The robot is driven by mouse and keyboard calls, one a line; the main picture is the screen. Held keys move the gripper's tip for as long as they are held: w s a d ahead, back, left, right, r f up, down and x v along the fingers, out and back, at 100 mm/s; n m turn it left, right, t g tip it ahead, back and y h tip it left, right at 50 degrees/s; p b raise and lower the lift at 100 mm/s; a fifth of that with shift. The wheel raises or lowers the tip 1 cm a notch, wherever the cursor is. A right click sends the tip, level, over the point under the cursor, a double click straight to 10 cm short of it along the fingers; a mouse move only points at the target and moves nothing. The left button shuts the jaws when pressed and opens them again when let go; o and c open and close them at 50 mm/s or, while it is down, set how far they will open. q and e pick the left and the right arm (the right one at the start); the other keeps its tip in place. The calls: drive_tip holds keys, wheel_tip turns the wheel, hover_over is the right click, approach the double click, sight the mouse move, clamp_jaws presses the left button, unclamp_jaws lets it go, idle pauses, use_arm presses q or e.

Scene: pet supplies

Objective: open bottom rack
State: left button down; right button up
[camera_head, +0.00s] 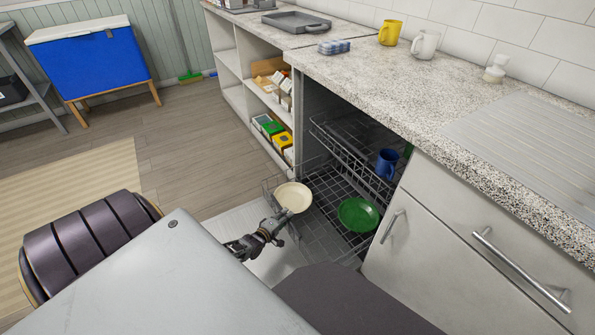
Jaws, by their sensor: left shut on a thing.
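The dishwasher under the counter is open, its door (238,226) lowered. The dark wire bottom rack (318,230) sticks out of the cavity over the door. It holds a cream plate (293,197) and a green dish (357,214). The upper rack (350,158) sits inside the cavity with a blue mug (386,164) in it. My left gripper (276,226) is at the front edge of the bottom rack, shut on it; the exact contact is small and partly hidden. My right gripper is not in view.
Open shelves (262,98) with boxes stand beyond the dishwasher. A white drawer front (480,235) with bar handles is to its right. The counter (400,75) carries a yellow mug (390,33) and a white mug (425,45).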

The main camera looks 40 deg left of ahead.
use_arm(q)
drive_tip(key=s+a+p, duration=0.1)
drive_tip(key=s+a, duration=0.1)
drive_tip(key=s, duration=0.4)
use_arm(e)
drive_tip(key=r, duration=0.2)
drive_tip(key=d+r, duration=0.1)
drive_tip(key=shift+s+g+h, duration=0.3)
use_arm(q)
drive_tip(key=shift+s, duration=0.1)
drive_tip(key=c, duration=1.7)
unclamp_jaws()
drive_tip(key=shift+v, duration=6)
drive_tip(key=shift+s, duration=0.1)
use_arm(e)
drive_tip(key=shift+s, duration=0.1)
